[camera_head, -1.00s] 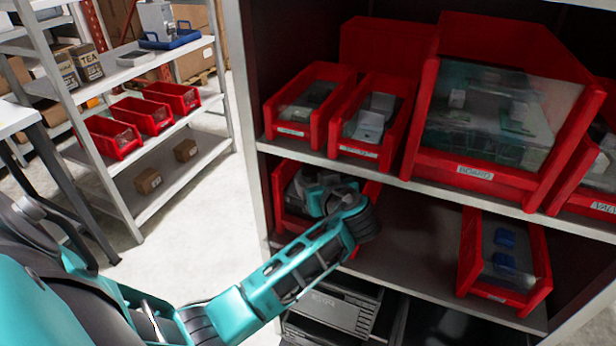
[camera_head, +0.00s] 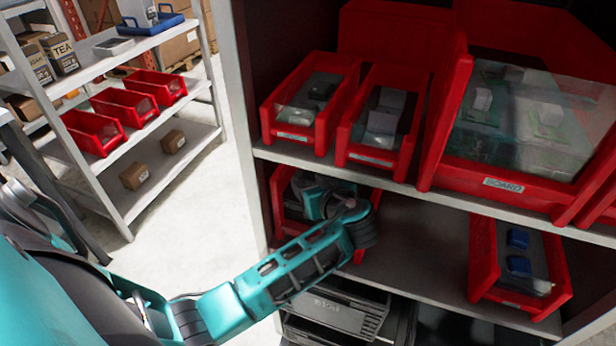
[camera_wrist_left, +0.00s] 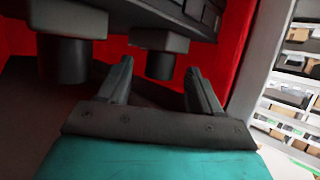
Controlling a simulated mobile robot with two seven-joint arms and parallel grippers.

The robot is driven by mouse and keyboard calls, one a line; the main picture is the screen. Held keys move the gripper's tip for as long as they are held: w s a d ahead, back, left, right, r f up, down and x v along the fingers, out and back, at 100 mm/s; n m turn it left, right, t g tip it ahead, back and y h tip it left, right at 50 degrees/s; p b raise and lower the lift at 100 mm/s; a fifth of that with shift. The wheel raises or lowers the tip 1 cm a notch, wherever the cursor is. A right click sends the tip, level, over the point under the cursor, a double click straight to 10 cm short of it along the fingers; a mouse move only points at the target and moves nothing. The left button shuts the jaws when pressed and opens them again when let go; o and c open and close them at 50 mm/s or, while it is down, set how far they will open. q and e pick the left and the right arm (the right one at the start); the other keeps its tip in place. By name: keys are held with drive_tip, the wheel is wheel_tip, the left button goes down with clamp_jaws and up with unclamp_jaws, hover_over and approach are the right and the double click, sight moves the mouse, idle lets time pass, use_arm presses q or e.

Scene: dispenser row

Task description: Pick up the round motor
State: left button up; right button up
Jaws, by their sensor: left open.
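My left gripper (camera_head: 312,192) reaches into a red bin (camera_head: 282,212) at the left of the lower cabinet shelf. My wrist hides much of that bin's inside. In the left wrist view, the left gripper (camera_wrist_left: 159,68) has its two dark fingers spread. Dark parts show beyond them: a short cylinder under a squarish block (camera_wrist_left: 159,42), and another cylinder (camera_wrist_left: 70,58) at left under a larger ribbed body. I cannot tell whether either is the round motor. Nothing is clearly held between the fingers. The right gripper is not in view.
Red bins (camera_head: 312,100) with clear fronts fill the shelf above, including one labelled BOARD (camera_head: 503,185). A bin with blue parts (camera_head: 519,262) stands right on the lower shelf. Bare shelf (camera_head: 425,235) lies between. A grey rack (camera_head: 120,215) stands at left.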

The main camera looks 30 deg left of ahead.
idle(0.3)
use_arm(q)
clamp_jaws()
idle(0.5)
